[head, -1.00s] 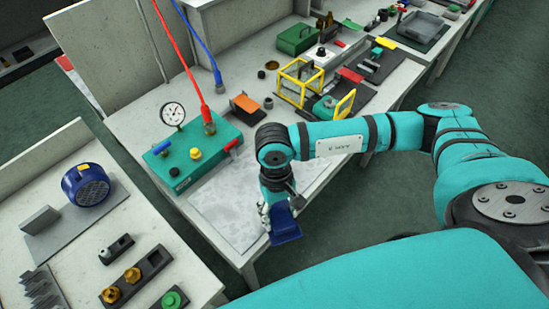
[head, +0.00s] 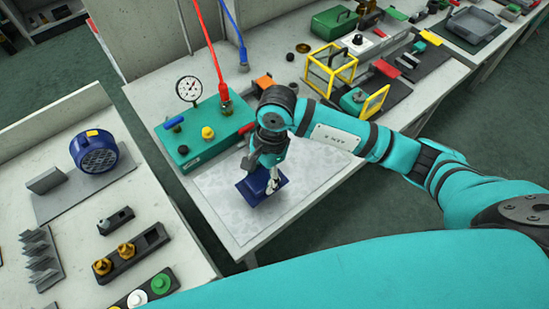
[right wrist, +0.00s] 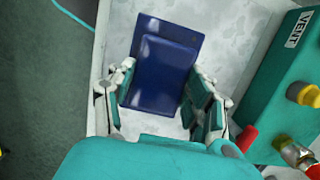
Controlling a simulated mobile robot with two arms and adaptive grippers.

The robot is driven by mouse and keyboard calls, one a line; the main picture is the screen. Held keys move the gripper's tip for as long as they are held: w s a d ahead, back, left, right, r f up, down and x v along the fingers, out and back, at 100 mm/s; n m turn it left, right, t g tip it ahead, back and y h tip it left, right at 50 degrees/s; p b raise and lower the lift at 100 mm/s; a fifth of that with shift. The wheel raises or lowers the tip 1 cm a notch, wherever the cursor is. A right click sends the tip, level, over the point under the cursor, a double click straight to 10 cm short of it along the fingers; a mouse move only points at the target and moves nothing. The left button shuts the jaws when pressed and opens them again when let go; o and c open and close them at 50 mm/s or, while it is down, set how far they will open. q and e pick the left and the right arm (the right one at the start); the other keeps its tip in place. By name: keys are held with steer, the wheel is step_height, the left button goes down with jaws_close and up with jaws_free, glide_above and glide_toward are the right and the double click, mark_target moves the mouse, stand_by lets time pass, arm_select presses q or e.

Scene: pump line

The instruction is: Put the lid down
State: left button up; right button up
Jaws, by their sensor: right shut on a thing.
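The blue lid (head: 250,192) is a dark blue, flat rectangular piece with a raised middle. My right gripper (head: 270,183) is shut on it, and its fingers hide part of the lid in the head view. In the right wrist view the lid (right wrist: 165,62) lies between the two fingers of the right gripper (right wrist: 160,98). The lid is over the pale mottled sheet (head: 236,222) on the bench. I cannot tell whether it touches the sheet. My left gripper is not in view.
A teal box (head: 190,150) with a gauge (head: 189,90), a yellow knob (head: 208,133) and hoses stands just behind the sheet. A yellow frame (head: 330,70) stands farther right. The sheet's near part is clear. A blue motor (head: 92,155) is on the left bench.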

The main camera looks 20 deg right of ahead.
steer(key=w+d, duration=0.1)
steer(key=w+d+p, duration=0.1)
steer(key=w+d, duration=0.2)
steer(key=w, duration=0.1)
steer(key=shift+w+d+f+p, duration=0.1)
steer(key=shift+d+f+p, duration=0.2)
steer(key=shift+d+f, duration=0.05)
steer(key=x, duration=0.1)
steer(key=p+x, duration=0.1)
steer(key=shift+d+f, duration=0.15)
steer(key=shift+f, duration=0.55)
steer(key=shift+f, duration=0.1)
steer(key=shift+f, duration=0.15)
steer(key=o, duration=1.2)
